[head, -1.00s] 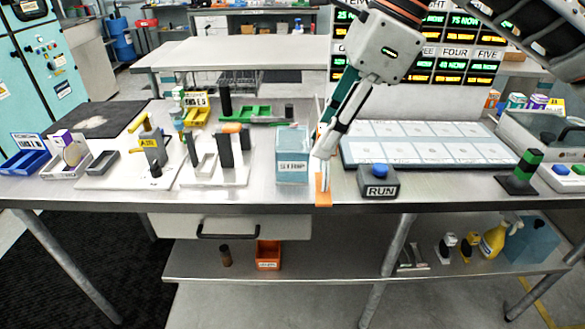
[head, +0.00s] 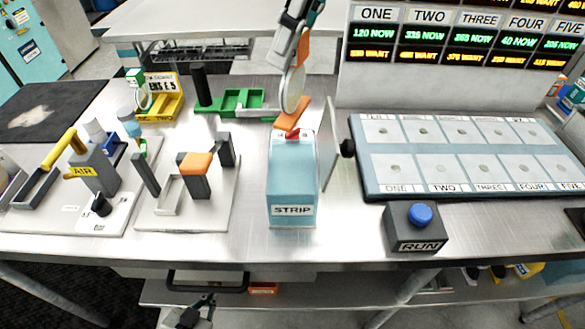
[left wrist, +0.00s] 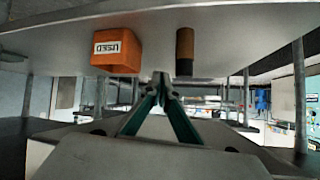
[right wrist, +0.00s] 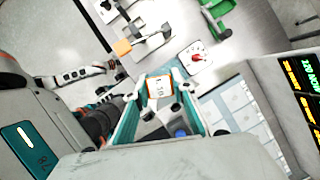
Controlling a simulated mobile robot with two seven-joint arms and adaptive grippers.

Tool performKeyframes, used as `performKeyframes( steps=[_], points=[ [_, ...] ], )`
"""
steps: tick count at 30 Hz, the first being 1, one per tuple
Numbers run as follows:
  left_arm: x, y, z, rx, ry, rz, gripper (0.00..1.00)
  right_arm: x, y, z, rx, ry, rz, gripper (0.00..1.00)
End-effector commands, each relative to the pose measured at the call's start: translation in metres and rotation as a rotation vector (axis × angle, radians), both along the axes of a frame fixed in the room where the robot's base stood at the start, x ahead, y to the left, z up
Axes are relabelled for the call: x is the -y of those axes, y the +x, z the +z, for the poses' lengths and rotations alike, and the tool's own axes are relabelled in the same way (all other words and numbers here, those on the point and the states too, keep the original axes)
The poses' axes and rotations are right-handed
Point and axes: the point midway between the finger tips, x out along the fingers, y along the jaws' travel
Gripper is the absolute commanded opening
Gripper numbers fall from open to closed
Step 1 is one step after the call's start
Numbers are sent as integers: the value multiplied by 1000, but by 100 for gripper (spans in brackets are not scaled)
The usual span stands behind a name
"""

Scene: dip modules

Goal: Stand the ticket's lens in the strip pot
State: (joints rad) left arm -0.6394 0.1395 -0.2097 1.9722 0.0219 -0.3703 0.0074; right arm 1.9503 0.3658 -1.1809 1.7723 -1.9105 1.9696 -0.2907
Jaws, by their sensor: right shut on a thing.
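The strip pot (head: 291,190) is a light-blue box with a STRIP label, upright at the bench front. A little red shows at its top, and an orange piece (head: 292,114) shows just above. In the right wrist view a white, orange-edged labelled face (right wrist: 160,87) is between the fingers. The ticket (head: 160,82) stands in a yellow tray. My left gripper (left wrist: 160,80) is low by the shelf, shut and empty.
A thin upright panel (head: 330,150) stands right of the pot. The RUN button box (head: 415,228) and a numbered tray (head: 450,190) are further right. White fixture boards (head: 200,215) are left, a green tray (head: 235,103) behind. An orange USED bin (left wrist: 120,52) is near my left gripper.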

Motion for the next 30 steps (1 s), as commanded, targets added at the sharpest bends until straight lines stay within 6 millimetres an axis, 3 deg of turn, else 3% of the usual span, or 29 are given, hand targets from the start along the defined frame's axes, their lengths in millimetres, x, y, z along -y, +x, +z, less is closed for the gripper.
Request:
performKeyframes(
  steps=[5, 21, 30],
  points=[
    [0, -6, -6, -12, 1, -1, 0, 0, 0, -15, -4, -1, 0, 0],
    [-1, -5, -13, -11, 11, -4, 0, 0, -1, -139, -5, -1, 2, 0],
    [-2, -3, -12, -6, 13, -3, 0, 0, 0, -162, -1, 0, 0, 0]
  ],
)
